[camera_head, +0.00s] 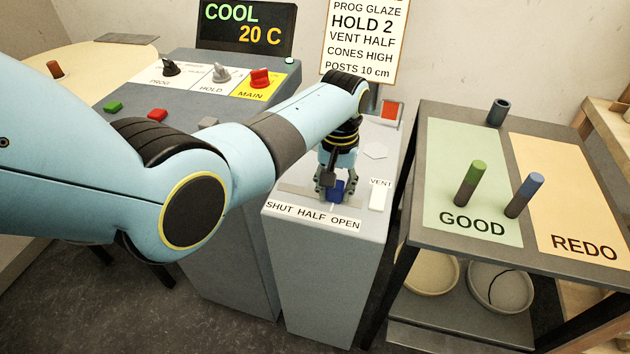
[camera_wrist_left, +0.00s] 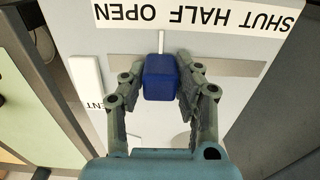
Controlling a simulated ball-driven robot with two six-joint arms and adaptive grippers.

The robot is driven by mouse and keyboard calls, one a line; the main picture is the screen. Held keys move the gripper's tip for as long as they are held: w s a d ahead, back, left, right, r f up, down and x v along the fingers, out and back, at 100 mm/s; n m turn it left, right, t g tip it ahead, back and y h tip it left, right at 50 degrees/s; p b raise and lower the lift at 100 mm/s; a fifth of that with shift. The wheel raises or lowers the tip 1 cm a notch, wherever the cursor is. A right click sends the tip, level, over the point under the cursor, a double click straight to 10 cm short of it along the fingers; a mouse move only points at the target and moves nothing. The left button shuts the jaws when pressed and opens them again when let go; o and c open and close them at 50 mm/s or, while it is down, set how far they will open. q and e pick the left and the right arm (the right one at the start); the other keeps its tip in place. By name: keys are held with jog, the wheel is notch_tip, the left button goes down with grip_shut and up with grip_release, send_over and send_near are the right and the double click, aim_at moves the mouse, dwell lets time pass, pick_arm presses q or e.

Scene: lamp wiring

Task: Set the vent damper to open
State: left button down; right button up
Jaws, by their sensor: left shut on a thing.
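The vent damper's blue slider knob (camera_head: 337,190) sits in a slot on the grey pedestal, behind the label strip (camera_head: 313,217) reading SHUT HALF OPEN. My left gripper (camera_head: 335,187) reaches down over it, shut on the knob. In the left wrist view the blue knob (camera_wrist_left: 161,77) is between the two fingers (camera_wrist_left: 161,80). Its white pointer (camera_wrist_left: 161,42) meets the label strip (camera_wrist_left: 190,14) between HALF and OPEN. Bare slot (camera_wrist_left: 125,68) shows on the OPEN side of the knob. My right gripper is not in view.
A white VENT plate (camera_head: 378,196) and a red square (camera_head: 390,110) are on the pedestal. The console (camera_head: 130,110) with knobs stands to the left. The GOOD/REDO table (camera_head: 470,245) with upright posts stands close on the right. The sign (camera_head: 364,40) reads VENT HALF.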

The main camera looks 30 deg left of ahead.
aim_at(337, 184)
pick_arm(q)
jog(key=c, duration=1)
grip_release()
jog(key=shift+o, duration=0.2)
notch_tip(337, 184, up, 12)
